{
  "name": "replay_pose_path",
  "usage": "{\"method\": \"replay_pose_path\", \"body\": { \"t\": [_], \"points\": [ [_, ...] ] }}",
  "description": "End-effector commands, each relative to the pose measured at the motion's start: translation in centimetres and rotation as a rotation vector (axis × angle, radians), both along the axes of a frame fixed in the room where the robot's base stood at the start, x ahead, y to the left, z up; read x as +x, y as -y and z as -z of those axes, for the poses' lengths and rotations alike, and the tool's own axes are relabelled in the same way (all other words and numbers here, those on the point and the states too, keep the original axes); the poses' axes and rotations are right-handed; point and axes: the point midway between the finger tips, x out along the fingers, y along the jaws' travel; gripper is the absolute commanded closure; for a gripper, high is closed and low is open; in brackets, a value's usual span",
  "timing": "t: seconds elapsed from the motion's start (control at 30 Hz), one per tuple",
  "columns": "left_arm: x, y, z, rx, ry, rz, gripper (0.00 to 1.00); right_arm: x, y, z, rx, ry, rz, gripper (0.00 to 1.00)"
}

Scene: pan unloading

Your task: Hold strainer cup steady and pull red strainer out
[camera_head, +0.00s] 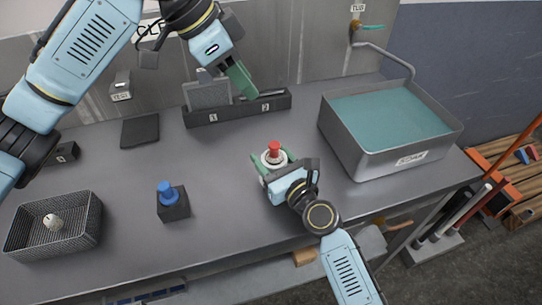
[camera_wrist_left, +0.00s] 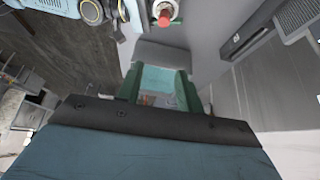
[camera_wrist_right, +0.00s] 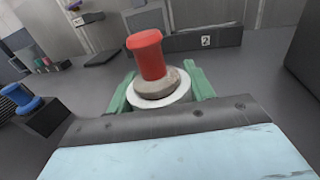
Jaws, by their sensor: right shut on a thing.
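The red strainer (camera_head: 274,147) stands upright in the white strainer cup (camera_head: 264,159) near the middle of the counter. My right gripper (camera_head: 273,162) is shut on the cup, one green finger on each side; the right wrist view shows the red strainer (camera_wrist_right: 149,55) with a brownish-grey lower part above the cup's white rim (camera_wrist_right: 165,100). My left gripper (camera_head: 240,80) is raised near the back wall, left of and behind the cup. Its fingers in the left wrist view (camera_wrist_left: 160,90) are apart with nothing held between them. The red strainer shows at that view's top (camera_wrist_left: 164,14).
A metal tub (camera_head: 369,160) of teal water stands at right. A dark rack (camera_head: 222,113) marked 1 and 2 is behind the cup. A blue-knobbed block (camera_head: 173,207), wire basket (camera_head: 90,235) and dark mat (camera_head: 140,130) lie left.

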Motion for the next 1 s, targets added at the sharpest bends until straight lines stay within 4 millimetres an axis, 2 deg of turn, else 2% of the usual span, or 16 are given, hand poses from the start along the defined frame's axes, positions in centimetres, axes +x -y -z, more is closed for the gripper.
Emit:
{"method": "replay_pose_path", "body": {
  "t": [0.07, 0.17, 0.2, 0.37, 0.7, 0.83, 1.0],
  "points": [
    [0.0, 0.0, 0.0, 0.000, 0.000, 0.000, 0.64, 0.0, 0.0, 0.0, -0.001, 0.000, 0.000, 0.73],
    [0.0, 0.1, 0.1, 0.002, -0.004, -0.005, 0.52, 0.0, 0.0, 0.0, -0.001, 0.000, 0.000, 0.74],
    [0.0, 0.2, 0.2, 0.007, -0.010, -0.014, 0.51, 0.0, 0.0, 0.0, -0.001, 0.000, 0.000, 0.74],
    [0.1, 1.4, 1.3, 0.054, -0.083, -0.137, 0.51, 0.0, 0.0, 0.1, -0.001, 0.000, 0.000, 0.74],
    [0.1, 4.1, 4.9, 0.226, -0.223, -0.606, 0.51, 0.0, 0.0, 0.1, -0.001, 0.000, 0.000, 0.74],
    [0.2, 4.5, 5.6, 0.261, -0.231, -0.722, 0.51, 0.0, 0.0, 0.1, -0.001, 0.000, 0.000, 0.74],
    [0.2, 4.7, 6.5, 0.275, -0.234, -0.779, 0.51, 0.0, 0.0, 0.1, -0.001, 0.000, 0.000, 0.74]
  ]
}}
